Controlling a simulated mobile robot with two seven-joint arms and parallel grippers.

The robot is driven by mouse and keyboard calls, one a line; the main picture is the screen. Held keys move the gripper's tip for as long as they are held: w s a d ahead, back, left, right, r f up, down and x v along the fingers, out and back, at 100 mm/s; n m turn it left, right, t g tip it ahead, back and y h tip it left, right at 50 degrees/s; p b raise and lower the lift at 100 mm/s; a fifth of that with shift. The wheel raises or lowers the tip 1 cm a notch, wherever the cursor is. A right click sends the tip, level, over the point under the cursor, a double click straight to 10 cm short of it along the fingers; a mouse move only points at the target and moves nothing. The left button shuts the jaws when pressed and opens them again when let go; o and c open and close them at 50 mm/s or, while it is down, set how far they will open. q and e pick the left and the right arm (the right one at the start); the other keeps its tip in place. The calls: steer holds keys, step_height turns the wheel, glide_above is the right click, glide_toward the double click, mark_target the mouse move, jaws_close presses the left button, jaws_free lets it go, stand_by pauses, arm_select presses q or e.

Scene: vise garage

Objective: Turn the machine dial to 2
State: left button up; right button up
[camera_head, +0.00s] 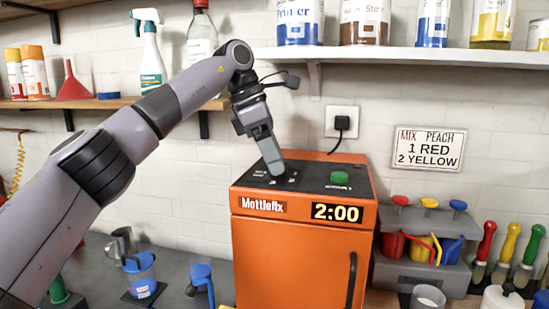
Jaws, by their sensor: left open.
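The orange Mottlefix machine (290,254) stands on the bench with a dark top panel (315,187). Its lit display (337,213) reads 2:00. A green button (339,178) is at the right of the top panel. My left gripper (277,172) points down at the left part of this panel, where the markings are. Its fingers hide what is under them; the dial cannot be made out, and I cannot tell whether they touch it. The gripper is open, though the gap between its fingers hardly shows from here. My right gripper is not in view.
A grey rack (420,272) with coloured scoops stands right of the machine. Shelves above hold a spray bottle (149,50) and several paint cans (364,22). A sign (429,148) hangs on the wall.

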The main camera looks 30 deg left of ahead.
mark_target(261, 176)
arm_select(q)
steer(key=v, duration=0.6)
steer(key=shift+r, duration=0.2)
steer(key=shift+s+a, duration=0.1)
stand_by(0.3)
